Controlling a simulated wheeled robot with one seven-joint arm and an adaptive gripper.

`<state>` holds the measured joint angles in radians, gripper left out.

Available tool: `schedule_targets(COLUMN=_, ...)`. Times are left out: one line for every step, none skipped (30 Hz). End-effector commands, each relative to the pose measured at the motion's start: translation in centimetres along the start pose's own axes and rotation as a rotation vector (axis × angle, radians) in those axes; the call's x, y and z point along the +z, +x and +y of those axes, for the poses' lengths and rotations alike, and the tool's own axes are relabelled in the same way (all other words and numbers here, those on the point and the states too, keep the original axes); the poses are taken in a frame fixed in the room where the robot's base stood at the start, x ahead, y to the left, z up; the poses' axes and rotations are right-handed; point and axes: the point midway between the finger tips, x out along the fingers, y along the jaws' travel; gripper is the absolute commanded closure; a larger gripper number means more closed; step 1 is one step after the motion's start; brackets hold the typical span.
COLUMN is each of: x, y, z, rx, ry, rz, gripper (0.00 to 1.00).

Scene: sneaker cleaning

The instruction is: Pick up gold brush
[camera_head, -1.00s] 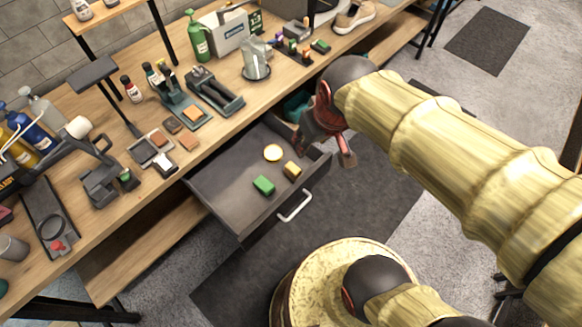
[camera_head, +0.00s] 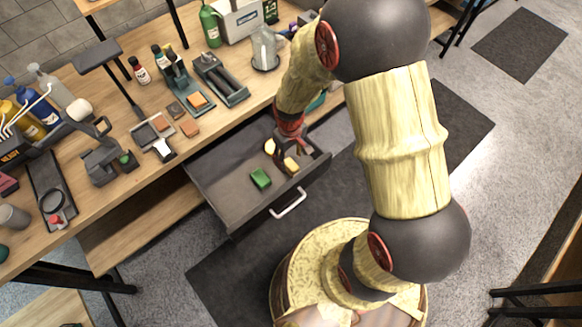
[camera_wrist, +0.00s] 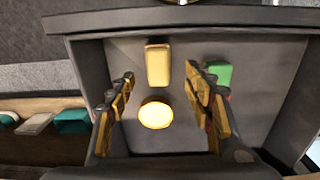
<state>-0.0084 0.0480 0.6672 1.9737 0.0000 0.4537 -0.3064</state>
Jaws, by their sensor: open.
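The gold brush, a small yellow-gold block (camera_head: 291,164), lies in the open drawer (camera_head: 225,190). It shows upright in the picture at the top centre of the wrist view (camera_wrist: 158,65). My gripper (camera_head: 284,152) is down over the drawer, close to the gold block. In the wrist view my gripper (camera_wrist: 160,74) is open, with one finger on each side of the block and nothing held. I cannot tell how far the fingertips are above the drawer floor.
A round pale-yellow disc (camera_wrist: 155,114) lies between the fingers, nearer the palm. A green block (camera_head: 260,178) lies left of the gold one in the head view; it is partly behind the right finger in the wrist view (camera_wrist: 218,74). Drawer walls surround them. The workbench is crowded.

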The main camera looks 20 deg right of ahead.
Motion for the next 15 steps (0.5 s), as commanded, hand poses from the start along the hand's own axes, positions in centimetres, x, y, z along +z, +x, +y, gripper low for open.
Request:
schedule_targets(x=0.0, y=0.6, z=0.0, rx=0.0, ry=0.0, rz=-0.001, gripper=0.48)
schedule_targets(x=0.0, y=0.7, z=0.0, rx=0.0, ry=0.0, rz=-0.001, gripper=0.48)
schedule_targets(x=0.1, y=0.9, z=0.1, rx=0.0, ry=0.001, rz=0.0, gripper=0.48)
schedule_targets(x=0.1, y=1.2, z=0.1, rx=0.0, ry=0.001, rz=0.0, gripper=0.48)
schedule_targets(x=0.1, y=1.5, z=0.1, rx=0.0, ry=0.001, rz=0.0, gripper=0.48)
schedule_targets(x=0.2, y=2.0, z=0.1, rx=0.0, ry=0.001, rz=-0.001, gripper=0.48)
schedule_targets(x=0.2, y=2.4, z=0.2, rx=0.0, ry=0.001, rz=-0.001, gripper=0.48)
schedule_targets(x=0.3, y=2.9, z=0.2, rx=-0.001, ry=0.001, rz=-0.002, gripper=0.48)
schedule_targets(x=0.4, y=3.5, z=0.2, rx=-0.001, ry=0.001, rz=-0.002, gripper=0.48)
schedule_targets(x=0.4, y=4.0, z=0.3, rx=-0.001, ry=0.001, rz=-0.002, gripper=0.48)
schedule_targets(x=0.4, y=4.4, z=0.3, rx=-0.001, ry=0.001, rz=-0.002, gripper=0.48)
schedule_targets(x=0.4, y=4.9, z=0.3, rx=0.0, ry=0.001, rz=-0.001, gripper=0.48)
schedule_targets(x=0.3, y=5.2, z=0.3, rx=0.0, ry=0.001, rz=-0.001, gripper=0.48)
schedule_targets(x=0.3, y=5.5, z=0.3, rx=0.0, ry=0.001, rz=-0.001, gripper=0.48)
schedule_targets(x=0.3, y=5.6, z=0.3, rx=0.0, ry=0.001, rz=0.0, gripper=0.48)
